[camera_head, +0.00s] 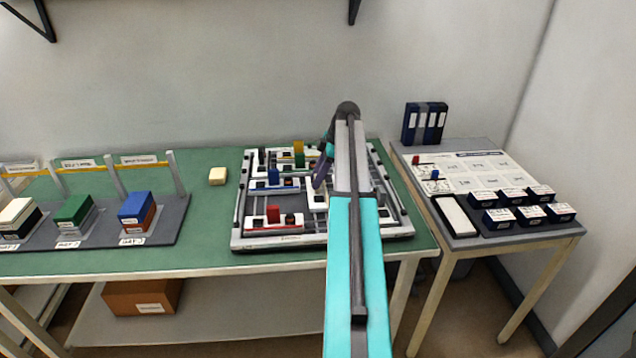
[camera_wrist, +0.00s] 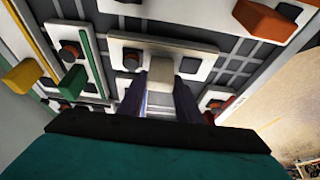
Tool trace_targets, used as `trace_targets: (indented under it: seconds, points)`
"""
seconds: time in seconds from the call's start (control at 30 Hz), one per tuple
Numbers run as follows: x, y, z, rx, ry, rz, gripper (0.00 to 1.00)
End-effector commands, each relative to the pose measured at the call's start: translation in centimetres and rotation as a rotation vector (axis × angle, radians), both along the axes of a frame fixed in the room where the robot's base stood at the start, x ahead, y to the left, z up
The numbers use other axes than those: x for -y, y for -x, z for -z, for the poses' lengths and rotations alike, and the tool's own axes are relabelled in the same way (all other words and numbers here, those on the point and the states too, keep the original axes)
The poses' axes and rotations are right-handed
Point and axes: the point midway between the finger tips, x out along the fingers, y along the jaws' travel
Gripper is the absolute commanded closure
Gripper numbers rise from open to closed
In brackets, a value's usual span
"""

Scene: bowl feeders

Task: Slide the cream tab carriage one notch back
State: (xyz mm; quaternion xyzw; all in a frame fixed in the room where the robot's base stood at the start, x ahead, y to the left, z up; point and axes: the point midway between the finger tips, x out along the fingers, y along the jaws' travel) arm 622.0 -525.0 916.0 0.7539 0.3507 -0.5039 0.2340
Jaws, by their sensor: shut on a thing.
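The cream tab (camera_wrist: 160,99) stands between my gripper's two dark fingers in the wrist view. My gripper (camera_wrist: 167,88) is shut on it. The tab's pale carriage plate (camera_wrist: 206,66), with a dark knob beside the tab, lies on the grey slotted board. In the head view my gripper (camera_head: 320,176) is down at the middle of the white-framed board (camera_head: 238,222). The pale carriage (camera_head: 315,199) shows partly there; my arm hides the rest of it and the tab itself.
Carriages with a red tab (camera_head: 273,213), a blue tab (camera_head: 273,176) and a yellow tab (camera_head: 298,148) stand close by on the board. A loose cream block (camera_head: 217,176) lies on the green table to the left. A rack with coloured blocks is farther left. A side table (camera_head: 472,242) stands right.

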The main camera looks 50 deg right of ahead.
Motion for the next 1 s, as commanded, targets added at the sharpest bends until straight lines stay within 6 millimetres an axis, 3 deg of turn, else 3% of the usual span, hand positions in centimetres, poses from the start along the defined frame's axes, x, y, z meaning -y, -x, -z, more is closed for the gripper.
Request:
trace_targets:
  seconds: [0.4,0.43,0.53,1.0]
  points:
    - [0.26,-0.43,-0.04,0.002,0.0,-0.001,1.0]
    - [0.26,-0.43,-0.04,0.002,0.0,-0.001,0.66]
    - [0.26,-0.42,-0.04,0.002,0.0,-0.001,0.5]
    - [0.46,-0.29,-0.46,0.001,0.001,-0.001,0.5]
